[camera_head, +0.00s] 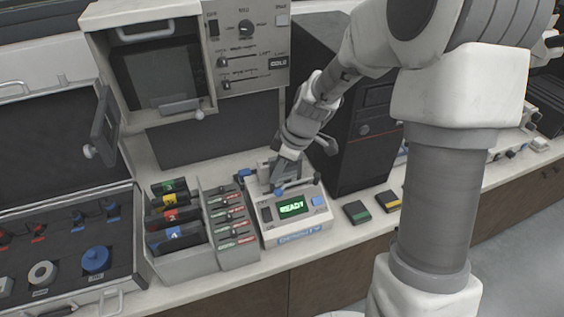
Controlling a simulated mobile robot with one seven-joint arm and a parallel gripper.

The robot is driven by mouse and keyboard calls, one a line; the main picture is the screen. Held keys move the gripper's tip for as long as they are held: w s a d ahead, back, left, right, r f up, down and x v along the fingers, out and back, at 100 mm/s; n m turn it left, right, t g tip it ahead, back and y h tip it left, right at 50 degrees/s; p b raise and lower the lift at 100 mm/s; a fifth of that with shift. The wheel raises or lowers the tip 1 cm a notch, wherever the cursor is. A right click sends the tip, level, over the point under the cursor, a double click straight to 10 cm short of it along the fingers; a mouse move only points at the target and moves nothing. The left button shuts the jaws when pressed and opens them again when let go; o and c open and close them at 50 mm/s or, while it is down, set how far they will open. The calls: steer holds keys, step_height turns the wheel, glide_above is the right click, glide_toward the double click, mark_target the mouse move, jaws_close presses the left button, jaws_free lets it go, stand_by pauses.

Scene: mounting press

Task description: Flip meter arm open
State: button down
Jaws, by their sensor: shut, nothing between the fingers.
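The density meter (289,216) is a small pale box on the bench with a green display reading READY and a blue DENSITY label on its front. A blue-tipped lever, which looks like the meter arm (295,185), lies across its top near the back. My gripper (279,184) reaches down from the upper right to the back of the meter's top, right at this lever. The fingers are shut with nothing seen between them. Whether they touch the lever cannot be told. The lever's rear part is hidden behind my gripper.
A rack of numbered coloured cartridges (178,262) and a slotted holder (235,250) stand left of the meter. A black tower (352,150) stands behind right. Two small dark blocks, green-striped (357,212) and yellow-striped (387,201), lie to the right. An open case (118,285) is far left.

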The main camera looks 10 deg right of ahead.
mark_target(276, 195)
steer(key=shift+x, duration=1.65)
steer(key=shift+s, duration=0.1)
steer(key=shift+s+d+n+b, duration=0.15)
steer(key=shift+s+n+b, duration=0.2)
steer(key=shift+n, duration=0.05)
steer(key=shift+s+d+n, duration=0.1)
steer(key=shift+s+n, duration=0.2)
